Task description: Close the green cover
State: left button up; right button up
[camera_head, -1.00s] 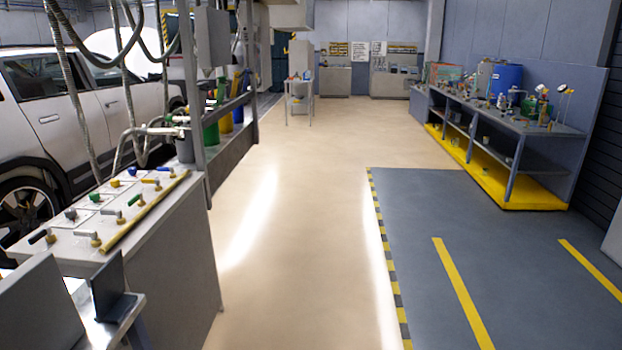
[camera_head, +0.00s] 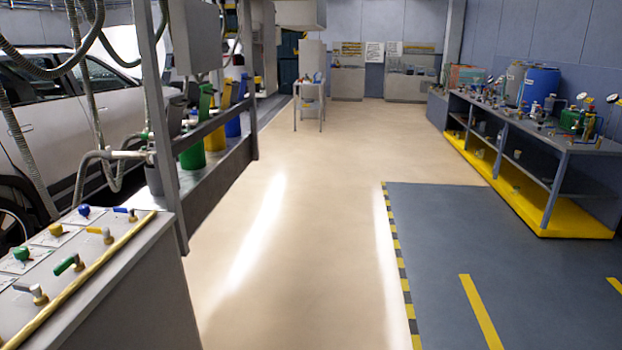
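No green cover can be made out for certain. A green container (camera_head: 192,151) stands on the rack at the left, with a tall green part (camera_head: 206,103) at its upper right; whether this is a cover, and whether it is open, I cannot tell. A yellow container and a blue container (camera_head: 233,126) stand behind it on the same rack. A green knob (camera_head: 21,254) and a green-handled valve (camera_head: 68,264) are on the control console at the lower left. Neither of my grippers is in view.
The console (camera_head: 110,290) fills the lower left. The rack's post and rail (camera_head: 205,130) stand beside the containers. The beige floor (camera_head: 310,210) is clear ahead. A workbench (camera_head: 540,145) with a yellow base stands at the right. A small table (camera_head: 309,100) is further back.

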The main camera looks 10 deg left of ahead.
aim_at(207, 92)
jog(key=i+u, duration=0.25)
jog(key=i, duration=0.15)
jog(key=i+l+u, duration=0.1)
jog(key=i+u, duration=0.15)
jog(key=i, duration=0.2)
jog(key=i+l+u, duration=0.25)
jog(key=i, duration=0.15)
jog(key=i+l+u, duration=0.2)
jog(key=i, duration=0.2)
